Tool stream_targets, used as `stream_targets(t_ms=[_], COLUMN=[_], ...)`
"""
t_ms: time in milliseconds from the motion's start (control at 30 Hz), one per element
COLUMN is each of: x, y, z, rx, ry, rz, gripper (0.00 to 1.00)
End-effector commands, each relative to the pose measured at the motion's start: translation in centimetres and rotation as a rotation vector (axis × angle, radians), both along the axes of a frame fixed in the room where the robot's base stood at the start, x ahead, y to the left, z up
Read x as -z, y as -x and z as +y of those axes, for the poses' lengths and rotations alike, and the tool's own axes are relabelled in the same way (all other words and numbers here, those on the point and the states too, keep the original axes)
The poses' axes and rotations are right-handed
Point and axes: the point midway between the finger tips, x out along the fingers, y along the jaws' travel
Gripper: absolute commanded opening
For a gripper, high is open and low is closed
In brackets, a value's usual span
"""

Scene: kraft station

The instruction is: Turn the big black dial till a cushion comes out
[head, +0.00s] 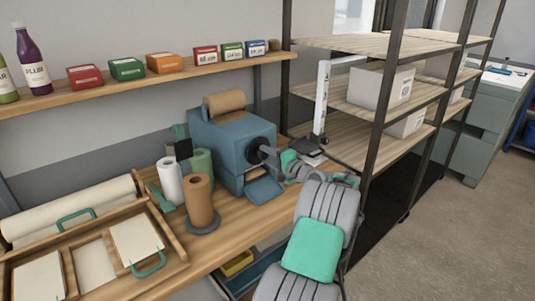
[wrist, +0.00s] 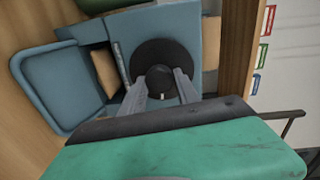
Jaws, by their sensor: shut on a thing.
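The blue paper-cushion machine (head: 222,145) stands on the wooden bench with a kraft roll on its top. Its big black dial (head: 257,151) is on the side facing my arm. In the wrist view the dial (wrist: 162,80) shows a round knob with a white mark on a wider black disc. My gripper (wrist: 164,86) has its two fingers on either side of the knob, shut on it; in the head view the gripper (head: 268,156) reaches the dial from the right. A blue tray (head: 263,190) juts from the machine's front; in the wrist view a piece of brown paper (wrist: 106,72) shows near it.
A brown roll (head: 200,202) on a dark base, a white roll (head: 170,182) and a green roll stand left of the machine. A wooden sorter (head: 95,250) with paper sheets lies at the bench's left. A shelving rack (head: 375,125) with white boxes stands right.

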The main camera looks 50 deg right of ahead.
Motion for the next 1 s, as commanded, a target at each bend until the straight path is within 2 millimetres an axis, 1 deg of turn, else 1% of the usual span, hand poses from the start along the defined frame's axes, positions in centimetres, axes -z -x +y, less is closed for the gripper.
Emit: stream_targets(t_ms=[300, 733, 767, 1000], x=[0.08, 0.17, 0.16, 0.10], y=[0.09, 0.09, 0.08, -0.02], z=[-0.09, -0.10, -0.09, 0.00], rx=[0.003, 0.002, 0.002, 0.000], ry=[-0.086, -0.094, -0.093, -0.092], rz=[-0.018, -0.020, -0.020, -0.020], gripper=[0.00, 0.00, 0.40, 0.59])
